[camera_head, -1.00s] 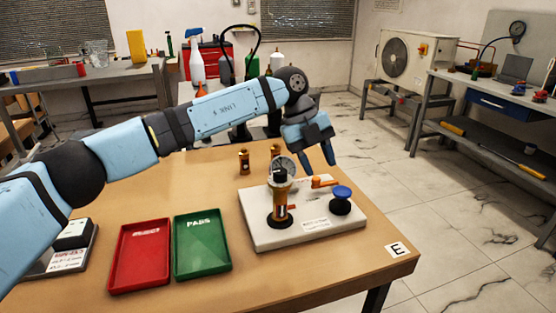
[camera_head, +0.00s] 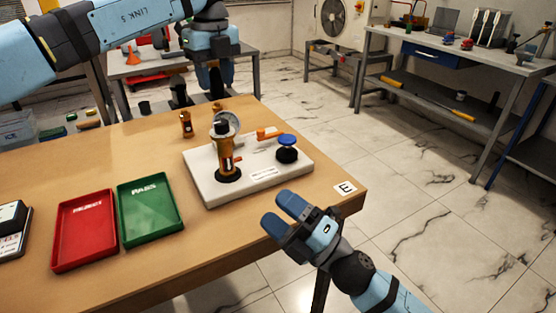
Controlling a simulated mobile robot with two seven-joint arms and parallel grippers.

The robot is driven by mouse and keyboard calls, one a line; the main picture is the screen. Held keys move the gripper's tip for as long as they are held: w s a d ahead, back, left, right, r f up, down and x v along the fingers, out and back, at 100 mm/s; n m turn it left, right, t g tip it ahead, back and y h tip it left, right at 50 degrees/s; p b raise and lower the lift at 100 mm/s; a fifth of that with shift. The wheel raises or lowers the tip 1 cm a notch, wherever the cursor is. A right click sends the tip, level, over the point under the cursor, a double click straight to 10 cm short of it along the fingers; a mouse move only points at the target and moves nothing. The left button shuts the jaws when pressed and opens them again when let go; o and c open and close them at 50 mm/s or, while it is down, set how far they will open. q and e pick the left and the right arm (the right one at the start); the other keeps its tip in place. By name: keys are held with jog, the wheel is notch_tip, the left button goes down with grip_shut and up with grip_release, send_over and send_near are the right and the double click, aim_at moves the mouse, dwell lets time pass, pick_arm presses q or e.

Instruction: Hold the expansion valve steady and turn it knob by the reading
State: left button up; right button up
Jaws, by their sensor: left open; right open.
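The expansion valve (camera_head: 227,155), a brass body with a dark top, stands upright on a white base plate (camera_head: 222,196) on the table. A round gauge (camera_head: 233,121) shows partly behind it; its reading is too small to make out. The same plate carries an orange lever (camera_head: 268,133) and a blue knob (camera_head: 288,141) on a black stem. My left gripper (camera_head: 214,90) is open and empty, beyond the valve over the table's far side. My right gripper (camera_head: 280,213) is open and empty at the table's front edge, nearer than the plate and apart from it.
A red tray (camera_head: 62,235) and a green PASS tray (camera_head: 150,236) lie left of the plate. Two more brass valves (camera_head: 186,123) stand behind it. An "E" label (camera_head: 345,188) marks the right corner.

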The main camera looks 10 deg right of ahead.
jog(key=w+n+g+y, duration=0.1)
jog(key=w+n+g, duration=0.5)
jog(key=n, duration=0.7)
jog(key=n+h, duration=0.3)
jog(key=n, duration=0.4)
send_near(232, 151)
jog(key=x, duration=1.2)
jog(key=shift+w, duration=0.1)
